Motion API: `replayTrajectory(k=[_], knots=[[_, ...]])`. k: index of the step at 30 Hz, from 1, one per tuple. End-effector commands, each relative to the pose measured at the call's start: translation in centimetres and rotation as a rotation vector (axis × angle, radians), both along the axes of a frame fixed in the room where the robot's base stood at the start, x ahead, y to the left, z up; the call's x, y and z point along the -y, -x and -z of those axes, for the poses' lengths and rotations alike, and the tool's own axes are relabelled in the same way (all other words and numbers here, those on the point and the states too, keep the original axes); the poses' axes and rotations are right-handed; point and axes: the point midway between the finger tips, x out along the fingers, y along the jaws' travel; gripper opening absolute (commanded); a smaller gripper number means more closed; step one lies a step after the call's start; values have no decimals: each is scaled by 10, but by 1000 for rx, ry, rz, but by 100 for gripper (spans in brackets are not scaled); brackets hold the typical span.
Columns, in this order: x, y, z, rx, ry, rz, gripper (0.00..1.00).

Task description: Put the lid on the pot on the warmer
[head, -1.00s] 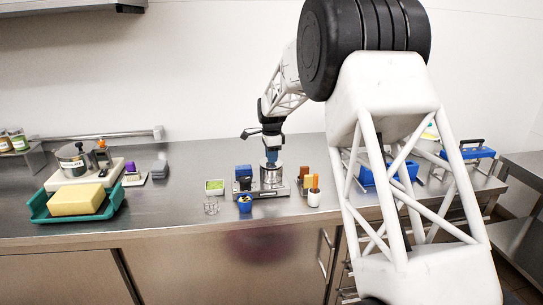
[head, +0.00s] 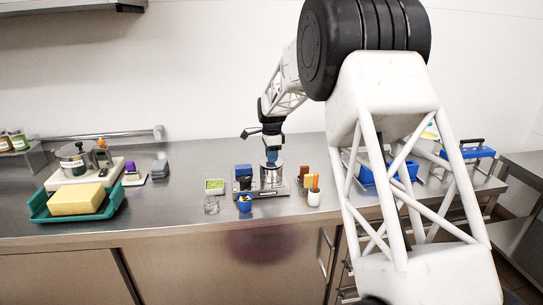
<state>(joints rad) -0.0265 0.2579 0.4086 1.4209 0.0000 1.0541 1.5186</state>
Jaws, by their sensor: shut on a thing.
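A small steel pot (head: 272,177) stands on a low grey base, seemingly the warmer (head: 283,191), in the middle of the counter.
A blue cup (head: 245,203), a wire basket (head: 211,205) and a white holder (head: 314,198) stand close around the pot. At left, a green tray (head: 110,208) holds a yellow block (head: 77,199), near a larger labelled pot (head: 75,162).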

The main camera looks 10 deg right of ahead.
Motion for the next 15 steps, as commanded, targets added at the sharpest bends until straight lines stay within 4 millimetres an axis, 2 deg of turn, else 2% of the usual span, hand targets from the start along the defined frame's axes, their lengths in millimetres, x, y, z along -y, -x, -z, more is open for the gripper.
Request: replayTrajectory(k=[15], knots=[[0,0,6,0,0,0,0]])
